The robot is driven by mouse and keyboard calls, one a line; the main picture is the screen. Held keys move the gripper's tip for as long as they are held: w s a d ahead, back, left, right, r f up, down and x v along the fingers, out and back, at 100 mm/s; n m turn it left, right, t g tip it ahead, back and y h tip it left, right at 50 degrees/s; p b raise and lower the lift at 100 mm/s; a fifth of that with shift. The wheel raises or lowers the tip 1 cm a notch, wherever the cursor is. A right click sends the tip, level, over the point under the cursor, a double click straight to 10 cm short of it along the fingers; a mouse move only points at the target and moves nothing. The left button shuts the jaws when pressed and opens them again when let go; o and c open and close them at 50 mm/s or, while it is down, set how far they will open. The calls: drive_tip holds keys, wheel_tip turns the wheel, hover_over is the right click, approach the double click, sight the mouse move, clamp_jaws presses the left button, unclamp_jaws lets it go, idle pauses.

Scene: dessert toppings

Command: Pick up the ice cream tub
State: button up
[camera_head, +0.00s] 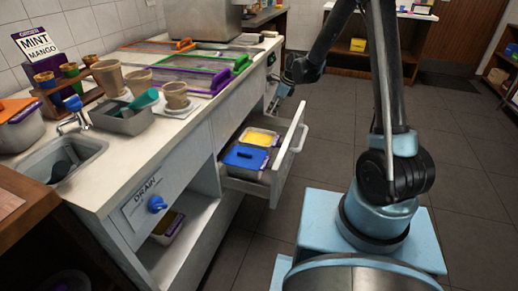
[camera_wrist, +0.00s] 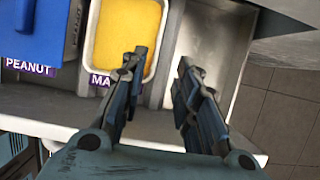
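In the open drawer (camera_head: 228,176) sit a tub with a yellow top (camera_head: 258,138) and a tub with a blue top (camera_head: 244,158). In the wrist view the yellow-topped tub (camera_wrist: 127,32) has a pale rim, and the blue-topped tub (camera_wrist: 30,28) is at the upper left. My gripper (camera_wrist: 161,62) is open and holds nothing that I can see. Its left finger overlaps the right edge of the yellow-topped tub; its right finger is over the bare drawer floor. Contact cannot be told. In the head view my gripper (camera_head: 279,96) is near the drawer's far end.
The drawer handle (camera_head: 300,138) sticks out into the aisle. Cups and trays crowd the counter (camera_head: 190,122). The tiled floor on the right is clear.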

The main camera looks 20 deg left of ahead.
hover_over(262, 131)
drive_tip(key=d, duration=0.2)
wheel_tip(262, 131, down, 9)
drive_tip(key=shift+d+x, duration=0.1)
drive_tip(key=shift+x, duration=1.4)
drive_tip(key=shift+d+x, duration=0.15)
drive_tip(key=shift+x, duration=1.4)
drive_tip(key=shift+f, duration=0.3)
clamp_jaws()
